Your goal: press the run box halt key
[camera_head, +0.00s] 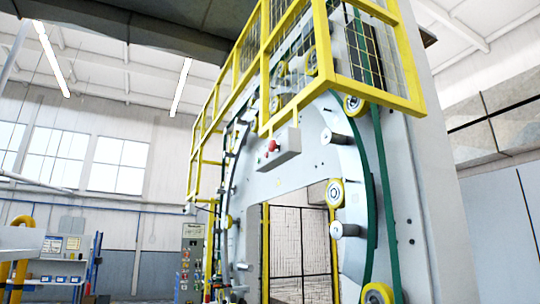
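A small grey box (276,150) is mounted on the front of the large wrapping machine, below the yellow guard rail. A round red button (272,145) shows on its face, with a smaller dark red spot beside it. A taller grey control panel (191,260) stands farther back at lower left, with several small coloured buttons. No label is readable, so I cannot tell which of the two is the run box. Neither of my grippers is in view.
The machine's grey ring frame (345,140) carries yellow rollers and a green belt (386,190). A yellow mesh guard (375,55) juts out above. A wire mesh gate (300,245) stands behind the ring opening. A shelf with bins (58,270) and a yellow bent pipe (22,270) are at left.

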